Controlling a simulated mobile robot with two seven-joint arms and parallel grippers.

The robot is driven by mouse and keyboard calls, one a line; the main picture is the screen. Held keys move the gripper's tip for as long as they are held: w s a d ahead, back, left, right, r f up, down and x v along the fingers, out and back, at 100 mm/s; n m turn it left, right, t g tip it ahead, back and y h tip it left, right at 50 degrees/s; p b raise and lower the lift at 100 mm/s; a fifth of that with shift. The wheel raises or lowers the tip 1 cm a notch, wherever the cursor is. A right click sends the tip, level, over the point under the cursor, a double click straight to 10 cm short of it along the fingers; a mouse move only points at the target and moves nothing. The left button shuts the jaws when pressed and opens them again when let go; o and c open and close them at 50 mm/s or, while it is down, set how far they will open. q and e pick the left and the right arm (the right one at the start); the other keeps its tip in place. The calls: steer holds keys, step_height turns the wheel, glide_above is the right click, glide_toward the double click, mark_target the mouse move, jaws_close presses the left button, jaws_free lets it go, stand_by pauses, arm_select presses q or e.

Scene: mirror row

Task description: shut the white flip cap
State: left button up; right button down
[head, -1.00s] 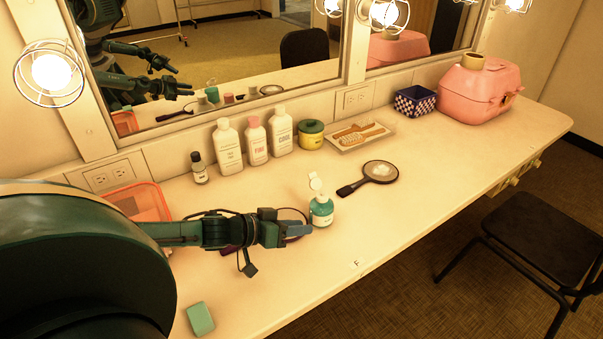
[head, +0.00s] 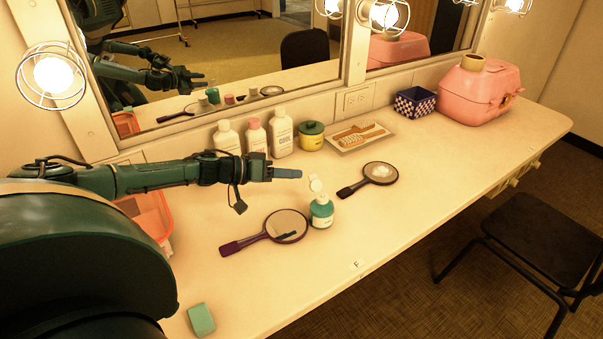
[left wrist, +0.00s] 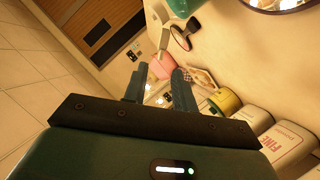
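The teal bottle (head: 321,212) stands upright on the counter. Its white flip cap (head: 315,184) is raised open, on the bottle's upper left; in the left wrist view the cap (left wrist: 165,38) shows beyond the fingers, near the teal bottle (left wrist: 184,6) at the top edge. My left gripper (head: 287,173) is a little left of the cap, above the counter, and apart from it. In the left wrist view a gap shows between its fingers (left wrist: 162,80), with nothing held. My right gripper does not show directly.
A purple hand mirror (head: 286,226) lies left of the bottle, a black one (head: 380,172) right. White bottles (head: 281,133) and a yellow jar (head: 312,136) stand behind. An orange bin (head: 150,214) is under my left arm. The counter's front is mostly clear.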

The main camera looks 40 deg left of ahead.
mark_target(315, 183)
arm_select(q)
steer(key=x, duration=0.3)
steer(key=shift+w+d+f, duration=0.15)
steer(key=shift+w+d, duration=0.1)
steer(key=shift+c, duration=0.5)
jaws_close()
